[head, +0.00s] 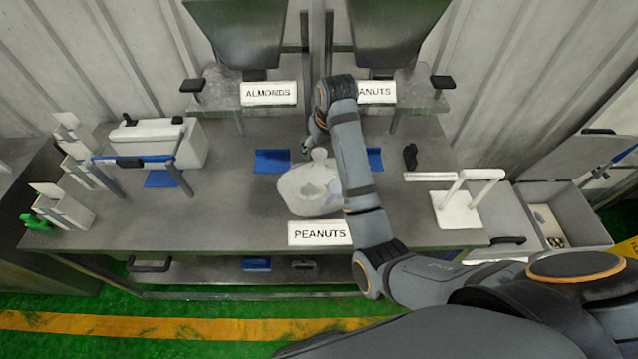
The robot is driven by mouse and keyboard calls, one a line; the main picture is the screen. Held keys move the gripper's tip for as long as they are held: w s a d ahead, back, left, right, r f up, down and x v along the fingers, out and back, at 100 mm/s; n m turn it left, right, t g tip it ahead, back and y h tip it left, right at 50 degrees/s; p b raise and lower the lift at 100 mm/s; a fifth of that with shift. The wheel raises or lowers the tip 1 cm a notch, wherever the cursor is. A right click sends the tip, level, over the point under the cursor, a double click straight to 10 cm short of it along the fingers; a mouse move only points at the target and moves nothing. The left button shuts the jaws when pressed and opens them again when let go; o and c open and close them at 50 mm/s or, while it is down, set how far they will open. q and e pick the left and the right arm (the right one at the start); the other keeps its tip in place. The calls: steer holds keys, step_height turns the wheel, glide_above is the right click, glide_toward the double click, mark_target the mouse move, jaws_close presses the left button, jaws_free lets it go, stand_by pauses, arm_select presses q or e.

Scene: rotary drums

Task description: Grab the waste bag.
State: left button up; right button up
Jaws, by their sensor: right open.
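A pale, translucent bag (308,190), which I take to be the waste bag, sits on the grey worktable behind the front PEANUTS sign. Its narrow gathered neck points up and toward the back. My right arm reaches in from the lower right, and its forearm passes along the bag's right side and hides part of it. My right gripper (313,144) is open just above and behind the neck. The fingers are small here, so I cannot tell whether they touch it. My left gripper is not in view.
Two hoppers stand at the back, with an ALMONDS sign (269,93) and a partly hidden sign. Blue pads (272,161) lie by the bag. A white box (150,141) behind a blue-barred frame stands left; a white stand (458,207) stands right. The table's left middle is clear.

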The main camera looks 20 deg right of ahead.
mark_target(320, 154)
steer(key=x, duration=0.2)
steer(key=shift+w+f, duration=0.2)
steer(key=shift+w, duration=0.15)
steer(key=shift+p+x, duration=0.9)
steer(key=shift+p, duration=0.05)
steer(key=p+x, duration=0.1)
steer(key=x, duration=0.1)
steer(key=shift+d+f, duration=0.15)
steer(key=shift+f, duration=0.25)
steer(key=shift+w+f, duration=0.15)
steer(key=shift+f, duration=0.4)
steer(key=c, duration=1)
jaws_close()
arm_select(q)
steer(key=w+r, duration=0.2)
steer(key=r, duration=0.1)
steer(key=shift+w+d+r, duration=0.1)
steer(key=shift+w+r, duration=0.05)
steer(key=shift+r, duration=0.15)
arm_select(e)
steer(key=shift+w+r, duration=0.15)
